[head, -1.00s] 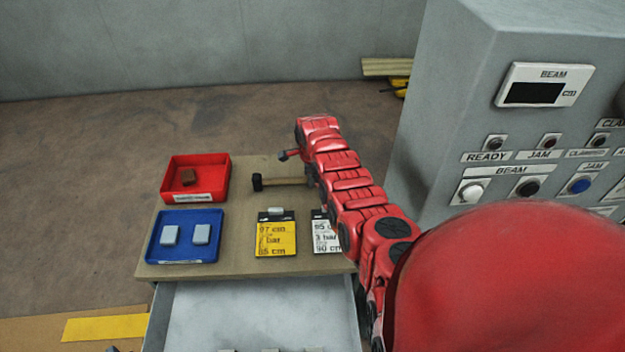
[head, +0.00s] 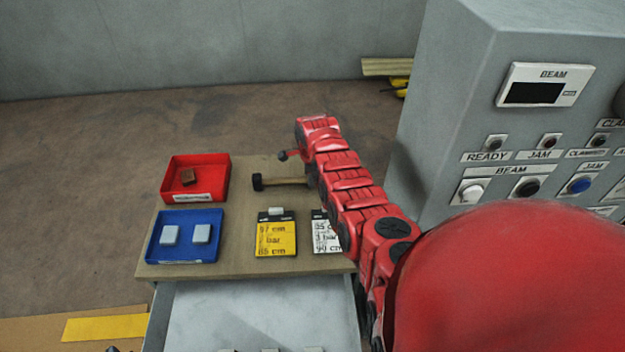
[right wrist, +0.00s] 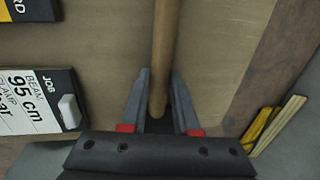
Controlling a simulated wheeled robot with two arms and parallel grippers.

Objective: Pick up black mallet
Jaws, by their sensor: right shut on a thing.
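The black mallet lies on the tabletop (head: 235,236). Its dark head (head: 257,182) points left and its wooden handle (head: 287,181) runs right until my red right arm hides it. In the right wrist view the handle (right wrist: 166,40) runs down between the two fingers of my right gripper (right wrist: 160,88), which is shut on it near its end. The mallet's head is outside that view. In the head view my right arm covers the fingers. My left gripper does not show.
A red tray (head: 222,180) with a brown block and a blue tray (head: 214,252) with two grey blocks stand at the left. A yellow card (head: 276,238) and a white card (head: 323,238) lie in front of the mallet. A grey control cabinet (head: 440,130) rises at the right.

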